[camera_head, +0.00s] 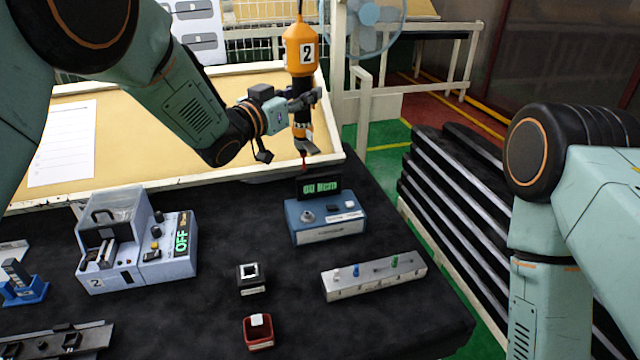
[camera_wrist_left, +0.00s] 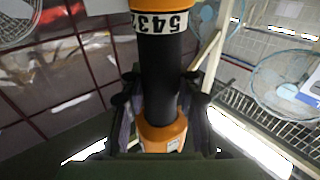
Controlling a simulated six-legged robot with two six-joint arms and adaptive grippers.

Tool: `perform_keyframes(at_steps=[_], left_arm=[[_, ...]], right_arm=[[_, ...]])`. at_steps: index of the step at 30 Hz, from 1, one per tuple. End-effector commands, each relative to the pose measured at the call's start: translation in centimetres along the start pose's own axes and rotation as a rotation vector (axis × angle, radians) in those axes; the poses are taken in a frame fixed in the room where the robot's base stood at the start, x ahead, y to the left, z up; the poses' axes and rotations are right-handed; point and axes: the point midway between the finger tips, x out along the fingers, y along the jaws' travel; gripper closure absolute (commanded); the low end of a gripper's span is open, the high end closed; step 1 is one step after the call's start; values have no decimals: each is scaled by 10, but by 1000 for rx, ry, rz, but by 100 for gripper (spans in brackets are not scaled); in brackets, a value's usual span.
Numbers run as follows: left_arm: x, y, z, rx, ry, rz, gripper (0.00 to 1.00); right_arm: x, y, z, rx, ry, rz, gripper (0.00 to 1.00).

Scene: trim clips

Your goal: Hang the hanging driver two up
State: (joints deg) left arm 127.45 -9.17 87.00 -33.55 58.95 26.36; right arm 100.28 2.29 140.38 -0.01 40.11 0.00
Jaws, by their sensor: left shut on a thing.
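The hanging driver two (camera_head: 301,60) is orange and black with a white label "2", and it hangs upright from a cord at its top, above the back edge of the table. My left gripper (camera_head: 304,99) is shut around its black middle part. In the left wrist view, the driver (camera_wrist_left: 160,70) stands between both fingers of the gripper (camera_wrist_left: 158,110), with a number band above and an orange collar below. The driver's tip points down above a blue box with a green display. My right arm shows at the right, but its gripper is out of view.
The blue display box (camera_head: 325,217) stands below the driver. A tan board (camera_head: 130,125) rises behind.

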Motion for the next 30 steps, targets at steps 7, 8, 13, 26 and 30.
perform_keyframes(at_steps=[7, 8, 13, 26, 30], left_arm=[[-37, 26, 0, -7, -1, 117, 100], [-39, 28, 0, -6, -2, 126, 100], [-52, 38, 0, -5, -2, 173, 100], [-58, 44, -19, -5, -1, 196, 100], [-58, 44, -20, -5, -1, 196, 100]], right_arm=[[0, 0, 0, 0, 0, 0, 100], [0, 0, 0, 0, 0, 0, 100], [0, 0, 0, 0, 0, 0, 100], [0, 0, 0, 0, 0, 0, 100], [0, 0, 0, 0, 0, 0, 100]])
